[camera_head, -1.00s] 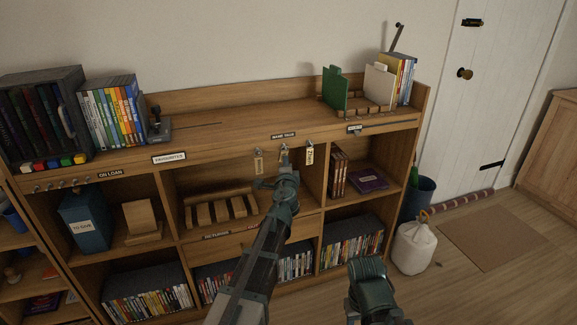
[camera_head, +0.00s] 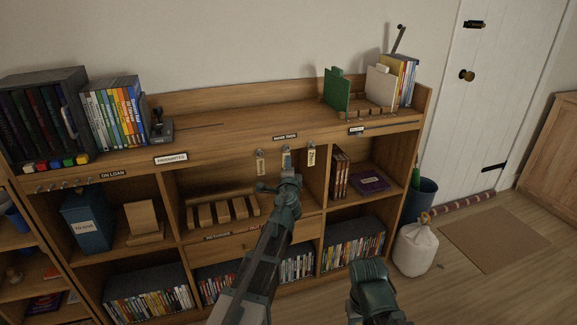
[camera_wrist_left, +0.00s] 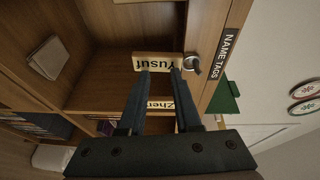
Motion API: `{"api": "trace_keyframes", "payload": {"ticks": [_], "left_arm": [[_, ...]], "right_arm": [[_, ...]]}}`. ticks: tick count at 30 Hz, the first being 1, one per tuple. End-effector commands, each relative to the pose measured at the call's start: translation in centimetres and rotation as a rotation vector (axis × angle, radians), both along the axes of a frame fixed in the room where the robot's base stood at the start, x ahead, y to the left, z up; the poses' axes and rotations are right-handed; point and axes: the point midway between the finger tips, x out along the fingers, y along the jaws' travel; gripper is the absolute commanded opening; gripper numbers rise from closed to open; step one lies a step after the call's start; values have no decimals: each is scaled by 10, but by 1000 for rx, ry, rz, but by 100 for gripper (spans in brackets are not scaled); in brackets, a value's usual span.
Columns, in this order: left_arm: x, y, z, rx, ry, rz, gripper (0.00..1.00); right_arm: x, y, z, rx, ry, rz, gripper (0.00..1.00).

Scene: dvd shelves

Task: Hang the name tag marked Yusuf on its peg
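The Yusuf tag (camera_wrist_left: 156,62) is a pale wooden strip in the left wrist view. Its right end is at a metal peg (camera_wrist_left: 192,66) beside the NAME TAGS label (camera_wrist_left: 226,55), and it appears to hang there. In the head view it is the middle tag (camera_head: 286,153) under the shelf edge. My left gripper (camera_wrist_left: 160,72) is open, its fingertips spread just in front of the tag, which reaches past them on both sides. The Zhen tag (camera_wrist_left: 160,104) shows behind the fingers. My right gripper is out of view; only part of my right arm shows.
Another tag (camera_head: 261,161) hangs left of the middle one, and the Zhen tag (camera_head: 311,154) hangs to its right. A wooden rack (camera_head: 222,211) stands in the open compartment behind my left arm. The shelf top's middle is mostly clear.

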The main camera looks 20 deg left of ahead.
Motion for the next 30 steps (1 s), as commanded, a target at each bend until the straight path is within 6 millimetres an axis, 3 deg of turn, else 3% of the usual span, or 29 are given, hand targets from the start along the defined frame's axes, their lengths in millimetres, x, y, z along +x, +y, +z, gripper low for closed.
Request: {"api": "trace_keyframes", "payload": {"ticks": [8, 19, 24, 30], "left_arm": [[-39, -10, 3, -1, 0, -2, 32], [-115, -29, 7, 0, 0, 0, 32], [-129, -34, 7, 1, 0, -1, 32], [-131, -32, 14, -32, 7, 24, 32]], "right_arm": [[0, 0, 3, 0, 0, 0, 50], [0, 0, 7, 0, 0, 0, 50], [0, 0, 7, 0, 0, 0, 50], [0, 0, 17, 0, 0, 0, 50]]}}
